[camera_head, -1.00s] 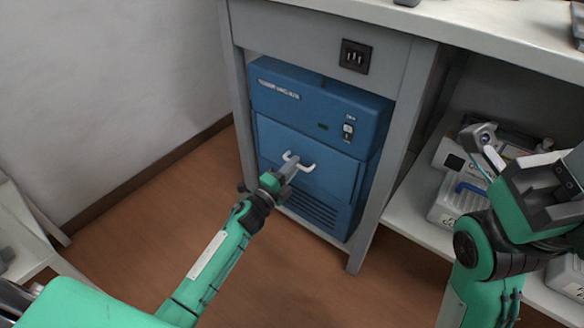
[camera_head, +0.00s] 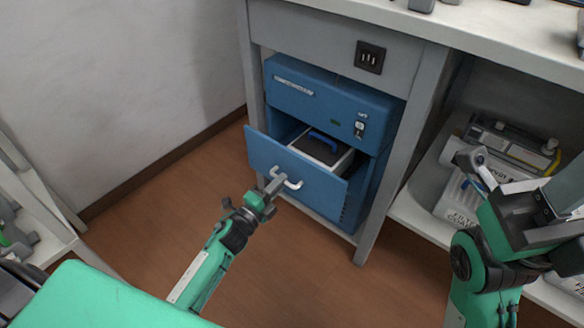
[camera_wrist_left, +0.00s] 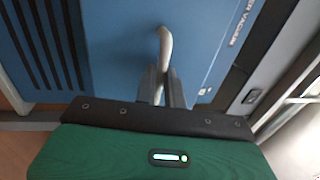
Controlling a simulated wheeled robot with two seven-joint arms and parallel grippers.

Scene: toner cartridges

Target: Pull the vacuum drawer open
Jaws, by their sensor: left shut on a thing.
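The blue vacuum unit (camera_head: 310,95) stands in the bay under the grey bench. Its drawer (camera_head: 318,190) is partly open, with the front standing out from the body. Inside the drawer is a light box with a dark top and a blue handle (camera_head: 324,138). In the left wrist view the curved handle (camera_wrist_left: 165,48) runs down between the fingers (camera_wrist_left: 161,88). My right gripper (camera_head: 550,212) is at the right, away from the unit; its fingertips are not clear.
A shelf (camera_head: 415,215) to the right of the unit holds cartridges and boxes (camera_head: 460,190). A socket (camera_head: 370,57) is on the bench front. A white shelf rack (camera_head: 40,215) stands at the left. The brown floor before the drawer is clear.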

